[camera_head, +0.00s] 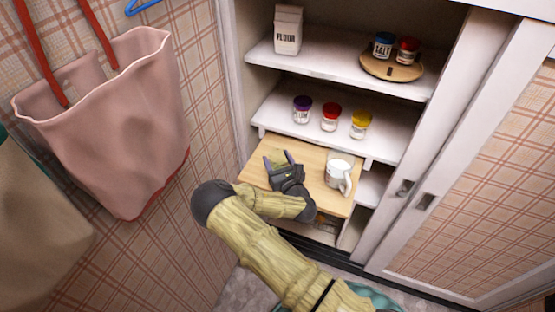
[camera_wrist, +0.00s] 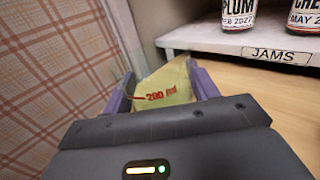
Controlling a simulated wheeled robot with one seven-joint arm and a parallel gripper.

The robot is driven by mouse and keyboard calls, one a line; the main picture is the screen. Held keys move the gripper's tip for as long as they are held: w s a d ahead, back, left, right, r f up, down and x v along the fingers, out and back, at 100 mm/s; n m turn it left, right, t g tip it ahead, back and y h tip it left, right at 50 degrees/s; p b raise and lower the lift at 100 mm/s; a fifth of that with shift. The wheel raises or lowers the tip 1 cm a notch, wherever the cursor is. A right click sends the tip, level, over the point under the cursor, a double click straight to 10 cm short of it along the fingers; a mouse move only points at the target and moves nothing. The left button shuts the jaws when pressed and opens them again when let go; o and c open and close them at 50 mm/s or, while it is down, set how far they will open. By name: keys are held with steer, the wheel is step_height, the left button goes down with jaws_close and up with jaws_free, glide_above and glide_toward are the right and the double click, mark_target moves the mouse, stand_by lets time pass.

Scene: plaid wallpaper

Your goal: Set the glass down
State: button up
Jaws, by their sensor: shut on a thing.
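My gripper (camera_head: 278,160) is over the left part of a pull-out wooden board (camera_head: 312,164) in the cupboard. In the wrist view my gripper (camera_wrist: 162,85) has its purple fingers on both sides of the glass (camera_wrist: 168,84), which is see-through and yellowish with a red "200 ml" mark. The glass is hard to make out in the head view. Its base is hidden behind the gripper body, so I cannot tell whether it touches the board.
A white mug (camera_head: 339,174) stands on the board, right of my gripper. Several jars, including a red-lidded one (camera_head: 330,117), stand on the shelf above the board. A flour carton (camera_head: 288,30) and a round tray (camera_head: 391,72) are higher up. A pink bag (camera_head: 115,120) hangs at left.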

steer(key=shift+f, duration=0.15)
steer(key=o, duration=1.1)
steer(key=b+v, duration=0.2)
steer(key=v, duration=1)
steer(key=shift+s, duration=0.1)
steer(key=o, duration=0.4)
